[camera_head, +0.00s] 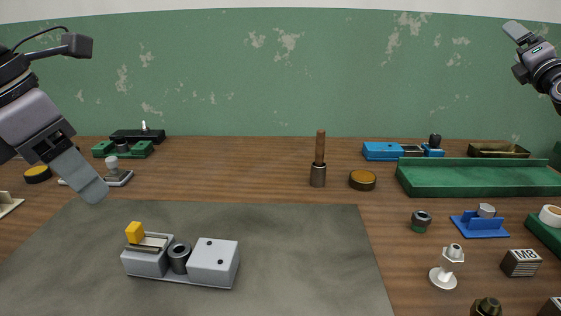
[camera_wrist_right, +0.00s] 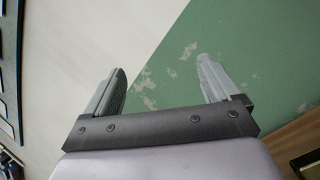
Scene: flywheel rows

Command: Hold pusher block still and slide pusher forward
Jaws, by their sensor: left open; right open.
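The pusher block is a light grey fixture (camera_head: 147,262) on the grey mat, with a yellow-tipped pusher (camera_head: 134,232) on top of its left part. A dark metal ring or cylinder (camera_head: 179,257) sits between that part and a larger grey block (camera_head: 214,262) on the right. My left gripper (camera_head: 90,185) hangs above and to the left of the fixture, apart from it, open and empty. My right gripper is high at the upper right of the head view (camera_head: 518,35), far from the fixture. In the right wrist view its two fingers (camera_wrist_right: 162,85) are spread with nothing between them.
The grey mat (camera_head: 300,235) is clear to the right of the fixture. A wooden-handled tool (camera_head: 319,160) stands behind it. A green tray (camera_head: 480,178), a blue stand (camera_head: 480,224) and several small parts occupy the right side. Green clamps (camera_head: 124,148) stand at the back left.

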